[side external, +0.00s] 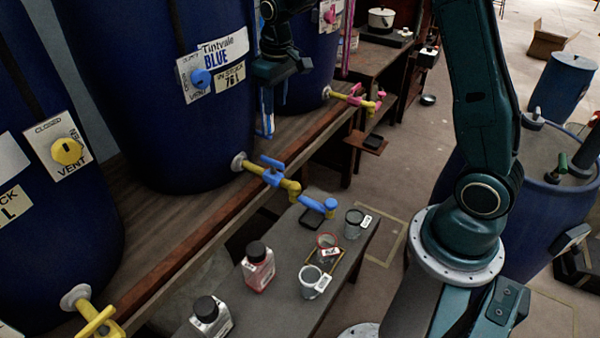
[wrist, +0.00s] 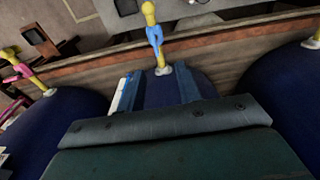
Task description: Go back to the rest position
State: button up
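The fingertips are hard to make out in the side view.
A wooden shelf (side external: 160,258) carries several vats. Below, a grey bench (side external: 290,305) holds bottles and cups.

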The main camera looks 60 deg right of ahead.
jog(key=s+a+r+t, duration=0.2)
jog(key=s+a+r, duration=0.2)
jog(key=s+r, duration=0.85)
jog(key=s+a+f+t, duration=0.1)
jog(key=s+a+t, duration=0.1)
jog(key=s, duration=1.3)
jog(key=shift+s+a+f+t, duration=0.2)
jog(key=shift+s+a+t, duration=0.05)
jog(key=shift+a+t, duration=0.05)
